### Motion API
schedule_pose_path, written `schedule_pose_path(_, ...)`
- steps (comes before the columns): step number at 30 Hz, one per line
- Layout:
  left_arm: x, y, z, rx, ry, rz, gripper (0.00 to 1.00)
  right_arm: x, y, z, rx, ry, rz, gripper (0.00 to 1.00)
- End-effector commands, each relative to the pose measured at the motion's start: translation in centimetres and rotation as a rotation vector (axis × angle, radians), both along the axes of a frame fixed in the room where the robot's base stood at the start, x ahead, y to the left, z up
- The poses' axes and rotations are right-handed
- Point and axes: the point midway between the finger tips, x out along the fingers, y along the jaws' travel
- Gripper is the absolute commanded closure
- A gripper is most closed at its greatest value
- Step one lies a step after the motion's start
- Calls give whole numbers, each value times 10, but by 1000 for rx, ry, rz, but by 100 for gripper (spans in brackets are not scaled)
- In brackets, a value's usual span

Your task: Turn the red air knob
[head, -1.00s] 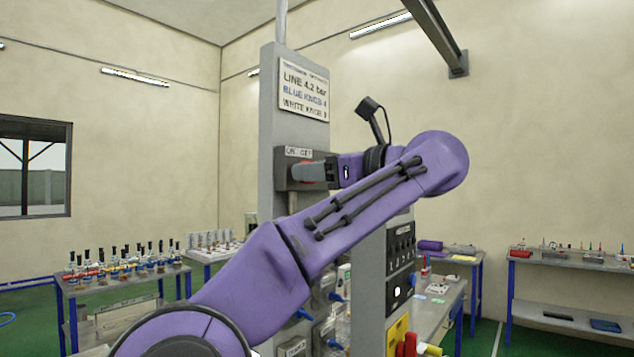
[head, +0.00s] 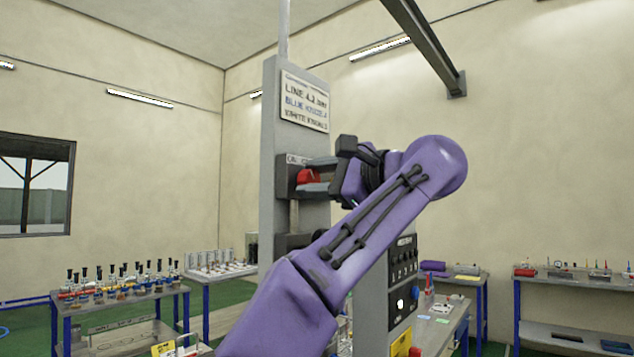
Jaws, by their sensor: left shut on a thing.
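The red air knob (head: 308,176) sits on a dark grey box (head: 283,178) on the tall grey post, below the sign. My left gripper (head: 314,175) reaches it from the right, with its dark fingers at the knob. The gripper is shut on the knob, which is partly hidden by the fingers. My purple left arm crosses the middle of the view and hides the lower part of the post. My right gripper is not in view.
A sign (head: 304,101) on the post reads "LINE 4.2 bar" with blue and white knob lines. A black switch panel (head: 402,282) stands right of my arm. Tables (head: 120,303) with small parts stand at left and right.

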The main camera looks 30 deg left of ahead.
Motion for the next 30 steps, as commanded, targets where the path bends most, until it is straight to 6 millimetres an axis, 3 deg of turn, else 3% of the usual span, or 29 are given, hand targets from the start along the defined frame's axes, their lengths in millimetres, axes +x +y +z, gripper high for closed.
schedule_pose_path(12,0,0,-1,-13,-180,0,88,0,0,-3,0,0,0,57)
schedule_pose_path(29,0,0,-1,-16,-205,0,88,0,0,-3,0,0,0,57)
schedule_pose_path(30,0,0,-1,-16,-205,0,45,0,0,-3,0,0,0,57)
